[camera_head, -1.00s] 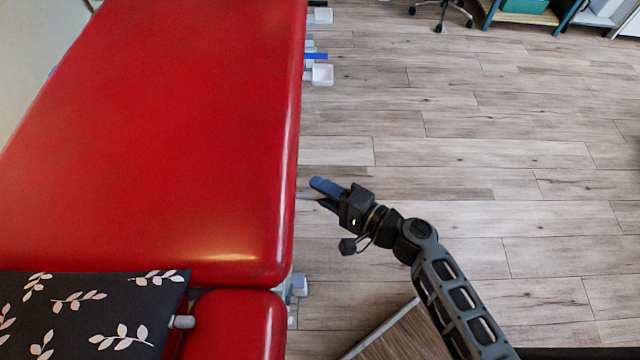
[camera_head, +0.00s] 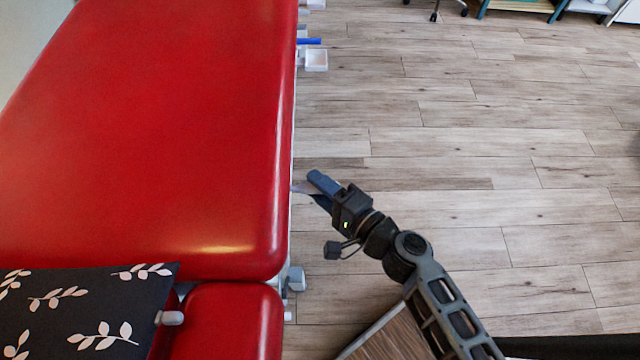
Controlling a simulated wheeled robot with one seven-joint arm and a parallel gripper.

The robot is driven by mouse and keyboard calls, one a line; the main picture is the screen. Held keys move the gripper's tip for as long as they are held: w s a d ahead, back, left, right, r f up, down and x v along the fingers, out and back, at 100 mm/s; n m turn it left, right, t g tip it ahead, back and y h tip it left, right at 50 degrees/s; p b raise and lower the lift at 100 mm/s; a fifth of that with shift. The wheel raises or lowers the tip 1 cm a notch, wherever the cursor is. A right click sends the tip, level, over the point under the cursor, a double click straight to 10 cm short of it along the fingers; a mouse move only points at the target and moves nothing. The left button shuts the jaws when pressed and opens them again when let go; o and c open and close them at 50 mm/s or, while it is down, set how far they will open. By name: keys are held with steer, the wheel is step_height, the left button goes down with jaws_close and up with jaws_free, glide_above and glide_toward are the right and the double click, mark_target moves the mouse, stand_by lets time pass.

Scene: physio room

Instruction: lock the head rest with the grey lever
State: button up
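The red padded couch has a long main section (camera_head: 160,130) and a smaller red head rest (camera_head: 232,322) at the lower left. A grey lever-like piece (camera_head: 296,278) sticks out from the couch's side, near the seam between the two pads. My gripper (camera_head: 316,188) is beside the main section's right edge, above and right of that grey piece and apart from it. Its blue fingers point up-left and look parted, with nothing clearly held. A thin pale shape (camera_head: 301,187) lies by the fingertips; I cannot tell what it is. Whatever is under the pads is hidden.
A dark leaf-patterned pillow (camera_head: 85,310) lies over part of the head rest, with a pale grey knob (camera_head: 171,318) at its edge. A wood-topped surface (camera_head: 392,338) is at the bottom. The floor (camera_head: 470,150) at right is clear.

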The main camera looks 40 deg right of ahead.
steer(key=shift+o, duration=1.1)
steer(key=shift+s, duration=0.1)
steer(key=b+v, duration=0.1)
steer(key=v, duration=0.6)
steer(key=shift+s+b, duration=0.3)
